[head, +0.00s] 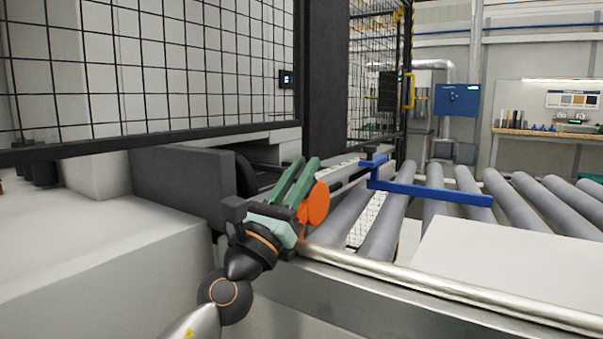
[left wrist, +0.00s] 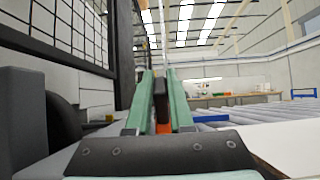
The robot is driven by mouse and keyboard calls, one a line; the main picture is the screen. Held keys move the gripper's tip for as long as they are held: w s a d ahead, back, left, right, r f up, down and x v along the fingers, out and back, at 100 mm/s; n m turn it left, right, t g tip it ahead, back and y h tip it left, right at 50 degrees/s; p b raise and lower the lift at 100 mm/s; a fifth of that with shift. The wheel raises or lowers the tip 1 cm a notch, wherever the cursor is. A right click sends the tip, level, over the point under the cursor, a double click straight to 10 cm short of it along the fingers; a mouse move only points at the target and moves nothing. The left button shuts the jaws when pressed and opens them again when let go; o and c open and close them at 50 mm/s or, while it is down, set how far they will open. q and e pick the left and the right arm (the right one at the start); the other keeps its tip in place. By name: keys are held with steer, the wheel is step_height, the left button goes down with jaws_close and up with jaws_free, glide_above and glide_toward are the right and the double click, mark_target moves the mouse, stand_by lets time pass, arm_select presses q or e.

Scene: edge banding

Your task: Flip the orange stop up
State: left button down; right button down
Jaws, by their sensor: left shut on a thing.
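The orange stop (head: 317,203) is a rounded orange plate beside the rail at the near end of the roller conveyor. In the head view it shows just right of the green fingers of my left gripper (head: 304,165), which partly hide it. In the left wrist view, a dark upright piece with an orange patch (left wrist: 164,129) at its foot stands between the two fingers of the left gripper (left wrist: 160,76). The left gripper is shut on the stop, its fingers pointing up and away. My right gripper is in neither view.
A blue bracket (head: 430,191) reaches over the grey rollers (head: 385,228). A white panel (head: 500,262) lies on the rollers at the right. A dark grey block (head: 180,185) and a black mesh fence (head: 150,70) stand left of and behind the gripper.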

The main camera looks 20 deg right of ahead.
arm_select(q)
steer(key=shift+f, duration=0.1)
steer(key=c, duration=0.8)
jaws_free()
steer(key=shift+s+a+f+p, duration=0.2)
steer(key=shift+a+p, duration=0.15)
steer(key=p+v, duration=0.1)
steer(key=v, duration=0.3)
steer(key=shift+s+a, duration=0.1)
steer(key=v, duration=0.7)
steer(key=shift+f, duration=0.15)
